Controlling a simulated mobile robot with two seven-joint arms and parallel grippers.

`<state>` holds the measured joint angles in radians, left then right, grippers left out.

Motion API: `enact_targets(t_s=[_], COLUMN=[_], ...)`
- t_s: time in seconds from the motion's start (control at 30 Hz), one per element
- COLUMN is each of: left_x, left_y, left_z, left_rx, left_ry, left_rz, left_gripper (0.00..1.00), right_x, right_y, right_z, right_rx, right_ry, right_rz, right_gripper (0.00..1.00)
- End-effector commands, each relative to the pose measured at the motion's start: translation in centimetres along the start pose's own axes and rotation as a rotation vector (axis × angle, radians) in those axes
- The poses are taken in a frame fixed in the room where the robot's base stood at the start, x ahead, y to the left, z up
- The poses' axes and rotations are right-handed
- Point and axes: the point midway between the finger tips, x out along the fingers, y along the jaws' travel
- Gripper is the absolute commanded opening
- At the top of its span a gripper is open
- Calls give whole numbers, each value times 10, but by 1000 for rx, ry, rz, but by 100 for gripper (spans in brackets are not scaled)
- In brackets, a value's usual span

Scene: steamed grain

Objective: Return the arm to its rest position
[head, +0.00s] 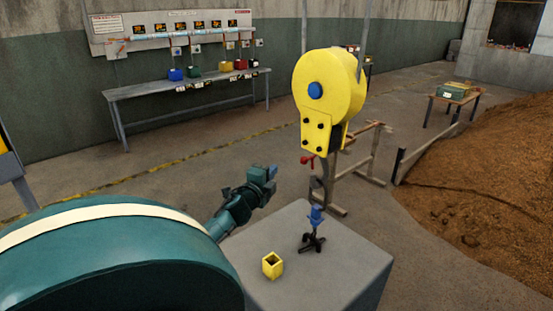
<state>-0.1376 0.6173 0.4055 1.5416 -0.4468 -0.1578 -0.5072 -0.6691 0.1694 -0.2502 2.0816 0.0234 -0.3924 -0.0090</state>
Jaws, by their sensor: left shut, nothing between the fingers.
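My left arm comes in from the left and reaches toward the middle of the head view. Its gripper (271,172) is shut and empty, held in the air beyond the back left edge of a grey block (335,272). It is apart from the things on the block. My right gripper is not in view.
On the grey block stand a small yellow open-topped box (272,265) and a blue piece (316,216) on a black footed base. A yellow housing (328,95) hangs above, with a red hook (308,160). A wooden trestle (372,155) and a grain heap (490,185) lie right.

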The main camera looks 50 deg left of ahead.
Motion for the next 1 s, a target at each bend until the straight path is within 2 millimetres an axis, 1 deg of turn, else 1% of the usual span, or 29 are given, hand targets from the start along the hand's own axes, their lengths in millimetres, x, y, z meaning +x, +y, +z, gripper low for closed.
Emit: enact_targets(t_s=[0.3,0.37,0.47,0.53,0.57,0.6,0.67,0.7,0.77,0.8,0.87,0.9,0.97,1.0], left_x=[0,-2,-12,-28,-37,-52,-77,-96,-126,-148,-181,-205,-240,-263], left_y=[0,4,22,46,59,76,102,118,139,152,168,176,185,189], left_z=[0,-4,-21,-44,-57,-75,-103,-122,-150,-169,-197,-215,-241,-257], left_rx=[0,-8,-54,-120,-156,-210,-302,-367,-465,-532,-636,-707,-814,-882], left_ry=[0,5,32,63,79,100,129,146,166,176,186,190,189,186], left_rz=[1,8,46,100,131,175,249,301,381,436,522,579,667,722], left_gripper=[0,0,0,0,0,0,0,0,0,0,0,0,0,0], right_x=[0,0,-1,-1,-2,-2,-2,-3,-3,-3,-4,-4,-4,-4], right_y=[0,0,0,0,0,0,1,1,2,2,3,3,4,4], right_z=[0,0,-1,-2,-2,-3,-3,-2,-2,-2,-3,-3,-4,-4], right_rx=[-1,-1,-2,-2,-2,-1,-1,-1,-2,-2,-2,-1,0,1], right_ry=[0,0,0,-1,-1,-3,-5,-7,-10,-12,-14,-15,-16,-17], right_rz=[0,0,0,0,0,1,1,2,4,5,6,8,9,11], right_gripper=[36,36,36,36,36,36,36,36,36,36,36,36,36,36])
